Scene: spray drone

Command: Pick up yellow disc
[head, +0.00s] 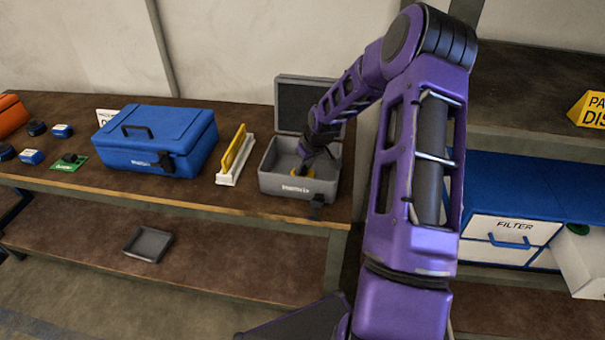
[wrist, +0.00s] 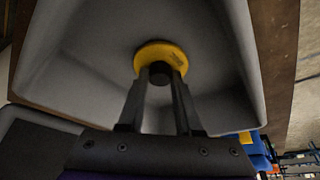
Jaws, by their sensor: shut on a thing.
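The yellow disc (wrist: 166,54) is round and flat with a dark knob (wrist: 160,73) at its middle. It is inside the open grey case (head: 292,185) on the bench. My gripper (wrist: 160,85) reaches down into the case and its two fingers are shut on the disc's dark knob. I cannot tell whether the disc touches the case floor.
The case's raised lid (head: 292,103) stands behind my gripper, and the case walls surround it. A white drawer unit (head: 507,232) is at right.

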